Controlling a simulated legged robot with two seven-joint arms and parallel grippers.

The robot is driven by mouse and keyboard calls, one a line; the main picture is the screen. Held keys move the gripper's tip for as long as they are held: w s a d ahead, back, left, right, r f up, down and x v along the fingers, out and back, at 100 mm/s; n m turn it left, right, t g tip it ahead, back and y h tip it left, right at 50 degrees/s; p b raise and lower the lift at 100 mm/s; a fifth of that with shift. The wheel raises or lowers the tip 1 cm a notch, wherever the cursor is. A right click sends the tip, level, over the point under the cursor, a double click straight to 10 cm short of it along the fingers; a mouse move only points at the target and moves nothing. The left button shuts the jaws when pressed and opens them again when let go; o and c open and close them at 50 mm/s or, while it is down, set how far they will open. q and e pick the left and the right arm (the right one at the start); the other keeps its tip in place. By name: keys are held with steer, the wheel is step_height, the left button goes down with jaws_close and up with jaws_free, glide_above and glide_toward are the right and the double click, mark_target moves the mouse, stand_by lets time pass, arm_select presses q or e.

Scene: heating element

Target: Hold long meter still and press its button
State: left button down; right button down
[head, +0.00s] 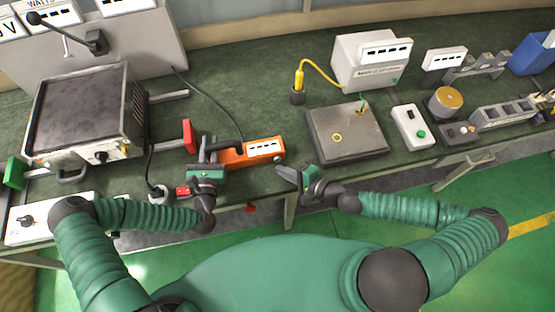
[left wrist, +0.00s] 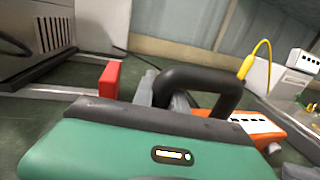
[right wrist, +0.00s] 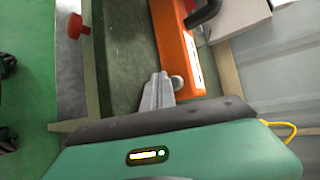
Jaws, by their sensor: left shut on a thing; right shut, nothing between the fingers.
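The long meter (head: 252,150) is an orange device with a black handle and a white label strip, lying on the dark green bench. Its body also shows in the left wrist view (left wrist: 262,128) and the right wrist view (right wrist: 176,45). My left gripper (head: 207,150) is shut on the meter at the left part of its black handle (left wrist: 205,80); the exact contact is partly hidden. A pale round button (right wrist: 177,82) sits on the meter's right end. My right gripper (right wrist: 160,78) is shut and empty, its fingertips close beside the button; I cannot tell whether they touch.
A heating plate unit (head: 88,110) with red and green end grips stands at the left. A flat grey plate (head: 346,132) and a white box (head: 371,62) are to the right of the meter. A white box with a green button (head: 411,126) lies farther right. The bench's front edge runs below my grippers.

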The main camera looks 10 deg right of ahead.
mark_target(287, 190)
steer(key=shift+w, duration=0.15)
steer(key=shift+w, duration=0.25)
steer(key=shift+w+r, duration=0.1)
steer(key=shift+w, duration=0.6)
stand_by(0.9)
stand_by(0.3)
steer(key=shift+s, duration=1.15)
steer(key=shift+s, duration=0.1)
steer(key=shift+s, duration=2.45)
